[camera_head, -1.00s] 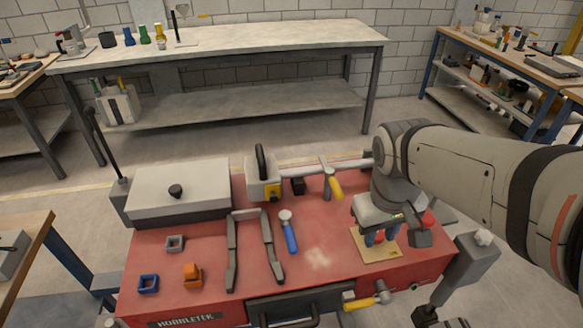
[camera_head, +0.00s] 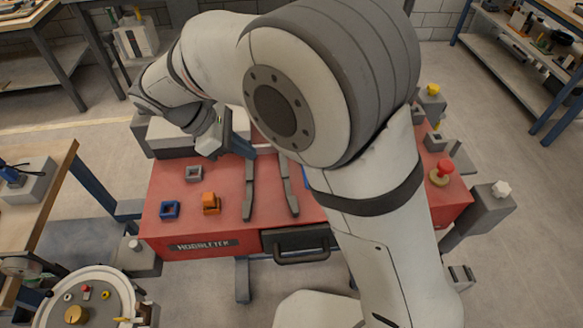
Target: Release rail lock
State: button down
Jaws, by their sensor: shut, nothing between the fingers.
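My gripper (camera_head: 246,150) is above the back left of the red table (camera_head: 170,185), in front of the grey box and near the upper end of the dark two-armed frame (camera_head: 249,190). Its blue fingers are shut with nothing between them, and are partly hidden. The rail and the yellow-handled lever on it, seen earlier at the back of the table, are hidden behind my arm. I cannot make out which part is the rail lock.
A blue square piece (camera_head: 170,209), a grey square ring (camera_head: 194,174) and an orange block (camera_head: 211,203) lie at the table's left. A red knob (camera_head: 445,168) and a yellow-topped part (camera_head: 432,90) are at the right. A drawer handle (camera_head: 302,254) sticks out in front.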

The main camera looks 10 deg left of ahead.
jog(key=shift+s+a+f, duration=0.1)
jog(key=shift+a, duration=0.2)
jog(key=x, duration=1)
jog(key=d, duration=0.1)
jog(key=w+d, duration=0.1)
jog(key=d, duration=0.1)
jog(key=shift+w+d+f, duration=0.1)
jog(key=shift+d+f, duration=0.05)
jog(key=shift+f, duration=0.05)
jog(key=shift+w+d+f, duration=0.1)
jog(key=shift+d+f, duration=0.05)
jog(key=shift+d, duration=0.15)
jog(key=shift+n+t, duration=0.3)
jog(key=shift+n, duration=0.1)
